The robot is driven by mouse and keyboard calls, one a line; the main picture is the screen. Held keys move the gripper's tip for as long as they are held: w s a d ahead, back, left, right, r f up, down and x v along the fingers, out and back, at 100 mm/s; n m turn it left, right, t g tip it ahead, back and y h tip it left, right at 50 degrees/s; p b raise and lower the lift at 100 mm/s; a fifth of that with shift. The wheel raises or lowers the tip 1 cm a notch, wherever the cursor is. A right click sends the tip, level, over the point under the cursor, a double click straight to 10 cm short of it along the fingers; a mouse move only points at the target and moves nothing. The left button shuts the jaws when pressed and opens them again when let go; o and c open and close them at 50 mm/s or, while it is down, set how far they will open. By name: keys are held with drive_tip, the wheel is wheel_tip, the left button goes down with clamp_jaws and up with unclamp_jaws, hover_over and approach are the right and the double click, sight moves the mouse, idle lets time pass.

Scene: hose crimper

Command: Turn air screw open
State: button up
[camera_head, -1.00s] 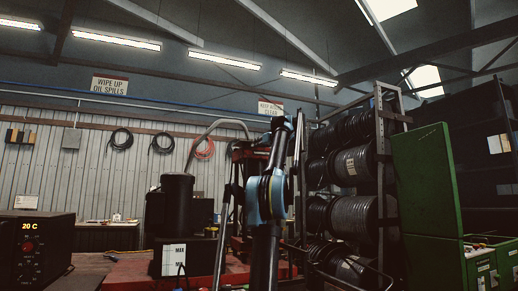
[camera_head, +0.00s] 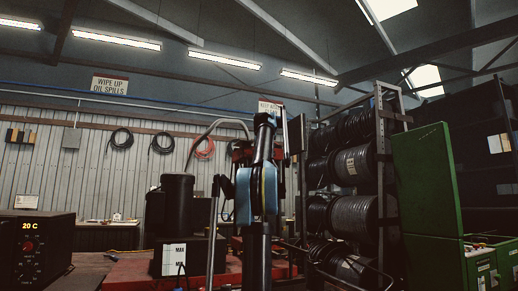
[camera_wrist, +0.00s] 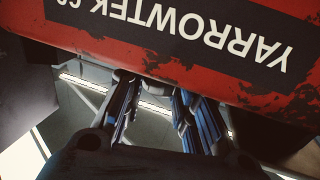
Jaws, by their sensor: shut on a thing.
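In the wrist view, the worn red crimper body (camera_wrist: 220,80) fills the top, with an upside-down YARROWTEK label. My gripper (camera_wrist: 153,84) reaches up to the lower edge of this body. Its two fingers are closed in on a small thing at that edge, which I take to be the air screw. The screw itself is hidden by the fingertips and the red edge, so its turn cannot be seen. In the head view, my arm stands in front of the red crimper and hides my gripper.
A red bench top (camera_head: 130,273) carries a black cylindrical tank (camera_head: 177,203) and a reservoir with MAX and MIN marks (camera_head: 174,259). A control box reading 20 C (camera_head: 38,247) is at left. A rack of hose reels (camera_head: 352,165) and a green cabinet (camera_head: 425,190) stand at right.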

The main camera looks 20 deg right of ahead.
idle(0.4)
drive_tip(key=o, duration=1.1)
drive_tip(key=shift+c, duration=0.2)
drive_tip(key=shift+y, duration=0.3)
drive_tip(key=shift+d+n+y, duration=0.1)
drive_tip(key=shift+n+y, duration=0.6)
drive_tip(key=shift+y, duration=0.1)
drive_tip(key=shift+n+y, duration=1.5)
drive_tip(key=shift+y, duration=0.9)
drive_tip(key=s+d, duration=0.3)
drive_tip(key=s, duration=1.4)
